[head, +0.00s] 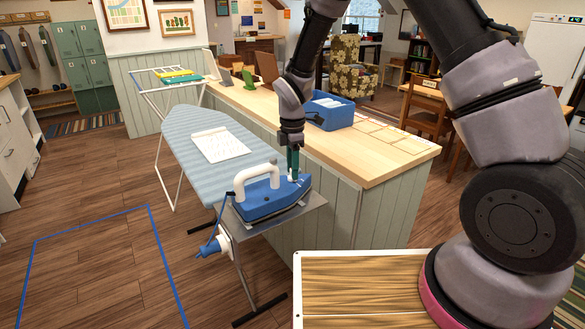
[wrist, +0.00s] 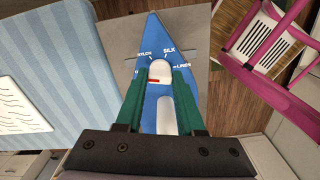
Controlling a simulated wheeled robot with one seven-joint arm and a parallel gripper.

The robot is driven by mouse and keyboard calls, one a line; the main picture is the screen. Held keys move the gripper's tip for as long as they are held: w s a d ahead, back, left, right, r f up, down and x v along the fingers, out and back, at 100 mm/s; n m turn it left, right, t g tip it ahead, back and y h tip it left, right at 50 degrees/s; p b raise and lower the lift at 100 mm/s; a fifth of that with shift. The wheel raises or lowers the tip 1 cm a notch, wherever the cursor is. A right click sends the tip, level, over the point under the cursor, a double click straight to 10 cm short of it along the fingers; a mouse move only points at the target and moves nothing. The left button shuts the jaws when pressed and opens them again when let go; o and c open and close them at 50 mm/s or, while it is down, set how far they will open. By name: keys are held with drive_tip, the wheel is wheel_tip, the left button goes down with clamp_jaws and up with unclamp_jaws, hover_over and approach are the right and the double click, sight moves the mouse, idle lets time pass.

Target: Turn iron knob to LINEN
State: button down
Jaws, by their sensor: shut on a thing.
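The blue iron (head: 270,199) with a white handle (head: 256,173) rests on the grey metal plate (head: 312,205) at the near end of the ironing board. In the wrist view, its white knob (wrist: 160,67) has a red mark low on its left side. Labels around it read NYLON at upper left, SILK at upper right and LINEN (wrist: 182,66) at right; another label at left is mostly hidden. My gripper (head: 293,163) points down onto the iron's top. Its green fingers (wrist: 160,76) are shut on the knob, one on each side.
The striped ironing board (head: 188,130) carries a white sheet (head: 221,145). The wooden counter (head: 385,160) beside it holds a blue bin (head: 330,112). Floor at left is open, marked by a blue outline (head: 160,250).

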drive_tip(key=m, duration=0.4)
drive_tip(key=shift+m, duration=0.3)
drive_tip(key=m, duration=0.4)
drive_tip(key=shift+m, duration=0.3)
drive_tip(key=m, duration=0.4)
drive_tip(key=shift+m, duration=0.3)
drive_tip(key=m, duration=1.1)
drive_tip(key=shift+m, duration=0.3)
drive_tip(key=m, duration=0.4)
drive_tip(key=shift+m, duration=1.8)
